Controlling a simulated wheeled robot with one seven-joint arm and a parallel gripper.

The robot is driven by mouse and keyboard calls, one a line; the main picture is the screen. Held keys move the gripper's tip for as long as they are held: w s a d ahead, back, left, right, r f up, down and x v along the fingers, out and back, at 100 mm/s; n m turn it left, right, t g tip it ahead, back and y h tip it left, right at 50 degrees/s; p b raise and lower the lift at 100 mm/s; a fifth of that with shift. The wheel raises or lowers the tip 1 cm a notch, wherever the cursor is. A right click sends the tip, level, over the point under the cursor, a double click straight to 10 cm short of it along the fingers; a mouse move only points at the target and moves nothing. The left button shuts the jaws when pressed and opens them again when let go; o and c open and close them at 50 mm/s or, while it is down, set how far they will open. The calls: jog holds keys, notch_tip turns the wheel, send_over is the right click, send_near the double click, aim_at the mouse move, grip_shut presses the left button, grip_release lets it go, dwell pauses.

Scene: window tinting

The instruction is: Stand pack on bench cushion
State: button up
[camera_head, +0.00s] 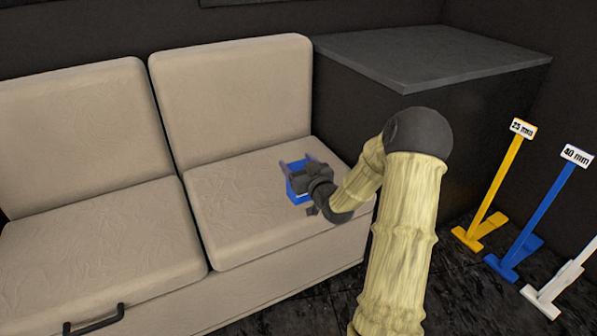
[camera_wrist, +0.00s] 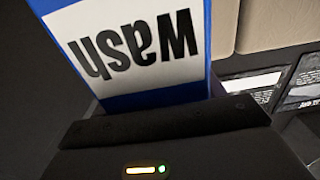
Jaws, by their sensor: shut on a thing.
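A blue pack (camera_head: 296,192) is at the right seat cushion (camera_head: 240,205) of the beige bench, near its right end. My gripper (camera_head: 304,180) is shut on the pack and partly hides it in the head view. In the wrist view the pack (camera_wrist: 128,45) fills the upper left, blue with a white label reading "Wash" upside down. I cannot tell whether the pack's base touches the cushion or is just above it.
A dark cabinet (camera_head: 430,55) stands right of the bench. Yellow (camera_head: 487,195), blue (camera_head: 540,220) and white (camera_head: 555,285) floor stands are at the right. A black handle (camera_head: 95,320) is on the bench front. The left seat cushion (camera_head: 95,240) is clear.

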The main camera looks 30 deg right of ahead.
notch_tip(320, 180, up, 2)
jog(key=shift+r, duration=0.1)
jog(key=shift+d, duration=0.15)
dwell(0.5)
